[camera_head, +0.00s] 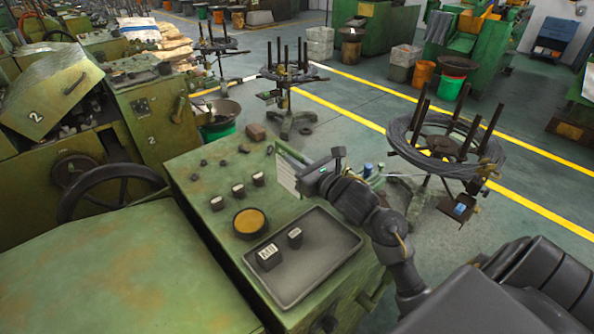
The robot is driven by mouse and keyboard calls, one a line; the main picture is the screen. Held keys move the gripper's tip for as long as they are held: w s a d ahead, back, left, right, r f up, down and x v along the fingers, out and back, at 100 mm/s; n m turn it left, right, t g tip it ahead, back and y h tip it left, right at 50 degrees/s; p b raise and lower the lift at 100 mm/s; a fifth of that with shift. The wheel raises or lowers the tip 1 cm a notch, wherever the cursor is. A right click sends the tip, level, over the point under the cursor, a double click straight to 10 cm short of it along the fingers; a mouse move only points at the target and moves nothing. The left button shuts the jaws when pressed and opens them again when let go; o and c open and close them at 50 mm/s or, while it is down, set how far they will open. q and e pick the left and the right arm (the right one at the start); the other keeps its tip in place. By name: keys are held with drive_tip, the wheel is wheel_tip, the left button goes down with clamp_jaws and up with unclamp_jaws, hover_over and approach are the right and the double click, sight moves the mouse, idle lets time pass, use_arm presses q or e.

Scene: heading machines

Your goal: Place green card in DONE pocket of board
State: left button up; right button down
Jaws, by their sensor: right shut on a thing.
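My right gripper (314,178) is over the far right edge of the green machine top and is shut. A thin pale card-like sheet with a greenish upper edge (286,174) stands upright at its fingertips. I take it for the green card, but its face shows pale and its lower part blends with the machine top. I cannot make out the board or its DONE pocket for sure. My left gripper is not in view.
A grey tray (331,236) holds two dark blocks on the machine top. A yellow round dish (249,222) and several small dark blocks stand left of it. A wire coil on a stand (404,138) is to the right. A handwheel (75,205) is at left.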

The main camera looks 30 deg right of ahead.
sight(289, 171)
drive_tip(key=f, duration=0.1)
drive_tip(key=f+b, duration=0.1)
drive_tip(key=f, duration=0.2)
drive_tip(key=shift+w+d, duration=0.2)
drive_tip(key=shift+w, duration=0.1)
drive_tip(key=shift+s+r, duration=0.1)
drive_tip(key=shift+r, duration=0.05)
drive_tip(key=shift+f+b, duration=0.2)
drive_tip(key=shift+b, duration=0.2)
drive_tip(key=c, duration=1.5)
unclamp_jaws()
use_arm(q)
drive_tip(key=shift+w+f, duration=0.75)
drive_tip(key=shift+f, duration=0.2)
use_arm(e)
drive_tip(key=shift+r, duration=0.1)
